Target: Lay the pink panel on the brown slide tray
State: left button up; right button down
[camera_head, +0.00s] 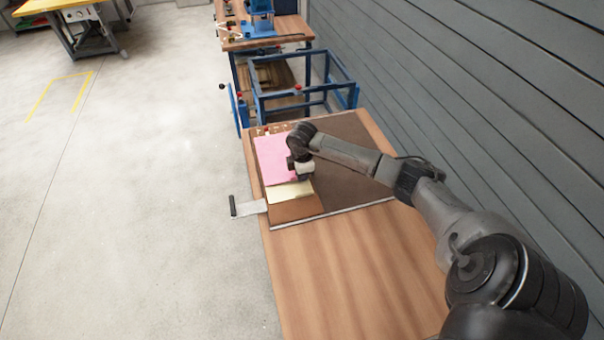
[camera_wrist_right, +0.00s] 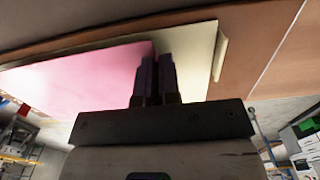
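The pink panel (camera_head: 272,160) lies flat over a cream sheet (camera_head: 288,193) on the left part of the table; I cannot tell if it is slightly raised. The brown slide tray (camera_head: 296,210) shows as a bare brown strip in front of the cream sheet. My right gripper (camera_head: 301,170) is at the right edge of the pink panel. In the right wrist view its fingers (camera_wrist_right: 155,78) are close together at the edge of the pink panel (camera_wrist_right: 95,75), with the cream sheet (camera_wrist_right: 203,70) beyond. The gripped part is hidden between the fingers. My left gripper is not in view.
A dark brown surface (camera_head: 350,150) covers the table to the right of the panels. A black handle on a metal plate (camera_head: 250,209) sticks out at the table's left edge. A blue frame (camera_head: 305,92) stands behind. The front wooden tabletop (camera_head: 345,260) is clear.

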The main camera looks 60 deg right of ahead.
jog(key=shift+f, duration=0.55)
dwell(0.5)
jog(key=c, duration=0.8)
grip_release()
jog(key=shift+c, duration=0.2)
jog(key=shift+r, duration=0.1)
notch_tip(320, 180, up, 2)
jog(key=shift+p, duration=1.05)
notch_tip(320, 180, up, 5)
jog(key=p, duration=0.5)
